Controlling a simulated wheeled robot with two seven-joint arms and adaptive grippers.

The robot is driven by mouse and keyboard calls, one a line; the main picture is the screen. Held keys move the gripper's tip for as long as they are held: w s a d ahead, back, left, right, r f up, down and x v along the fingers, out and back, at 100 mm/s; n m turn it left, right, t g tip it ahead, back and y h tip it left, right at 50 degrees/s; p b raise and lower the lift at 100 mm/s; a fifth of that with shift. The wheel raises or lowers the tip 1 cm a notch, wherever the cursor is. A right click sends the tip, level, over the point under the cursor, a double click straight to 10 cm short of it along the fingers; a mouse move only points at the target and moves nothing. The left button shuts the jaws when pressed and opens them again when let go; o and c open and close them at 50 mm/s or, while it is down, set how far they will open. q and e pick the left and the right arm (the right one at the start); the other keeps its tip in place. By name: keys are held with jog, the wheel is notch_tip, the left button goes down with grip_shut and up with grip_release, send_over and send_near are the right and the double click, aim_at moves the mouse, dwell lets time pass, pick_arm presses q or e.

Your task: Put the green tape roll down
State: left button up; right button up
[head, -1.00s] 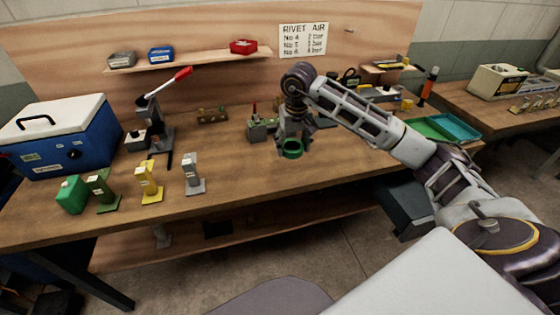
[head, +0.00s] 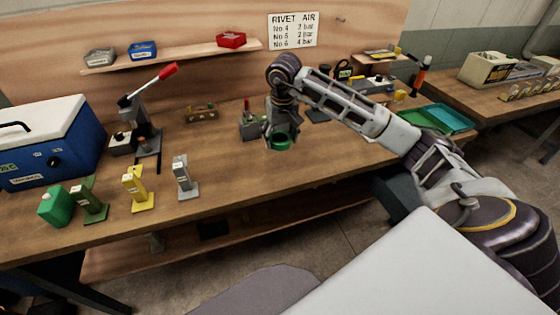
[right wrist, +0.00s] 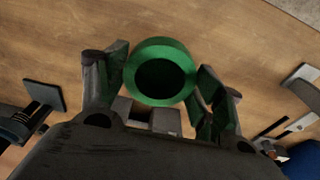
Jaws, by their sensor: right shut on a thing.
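The green tape roll (head: 281,142) is a short ring at the tip of my right gripper (head: 281,136), over the wooden workbench (head: 240,165). In the right wrist view the roll (right wrist: 161,72) sits between the two fingers of the right gripper (right wrist: 160,85), its round hole facing the camera. The fingers are shut on it. The bench wood shows beyond the roll; I cannot tell whether the roll touches it. My left gripper is not in view.
Yellow (head: 138,190), grey (head: 185,178) and green (head: 90,203) stands are along the bench front at left. A red-handled press (head: 147,120) stands behind them. A grey block holder (head: 252,124) is close to the gripper. Green trays (head: 435,118) lie at right. Bench wood around the roll is clear in front.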

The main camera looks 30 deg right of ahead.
send_over(280, 164)
notch_tip(280, 164, down, 5)
jog(key=shift+s+r, duration=0.1)
jog(key=shift+r, duration=0.05)
jog(key=shift+f, duration=0.6)
notch_tip(280, 164, down, 2)
jog(key=shift+f, duration=0.1)
jog(key=shift+f+p, duration=0.3)
jog(key=shift+f, duration=0.5)
jog(key=o, duration=1.1)
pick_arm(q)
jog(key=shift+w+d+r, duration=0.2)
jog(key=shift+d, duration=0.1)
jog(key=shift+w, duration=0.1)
